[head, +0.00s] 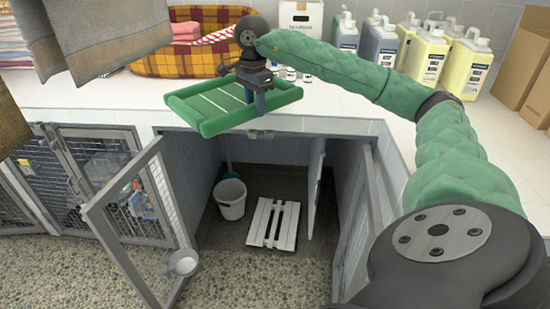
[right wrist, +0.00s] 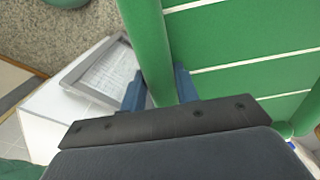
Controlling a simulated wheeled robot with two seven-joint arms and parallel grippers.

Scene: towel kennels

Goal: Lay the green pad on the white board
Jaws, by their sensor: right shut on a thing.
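The green pad (head: 205,110) has raised rolled edges and pale stripes. My right gripper (head: 256,101) is shut on the rolled edge of the pad nearest the kennel front and holds it roughly level by the counter's front edge. In the right wrist view the blue fingers (right wrist: 160,92) sit either side of the rolled edge, and the striped face of the pad (right wrist: 240,45) stretches away to the right. The white slatted board (head: 289,226) lies on the floor inside the open kennel, lower in the picture than the pad. My left gripper is not in view.
The kennel's mesh door (head: 130,215) stands open on the left. A white bucket (head: 230,200) stands left of the board. The white counter (head: 340,98) is above the kennel. Several bottles (head: 425,50), a plaid pet bed (head: 170,62) and cardboard boxes (head: 525,60) stand on it.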

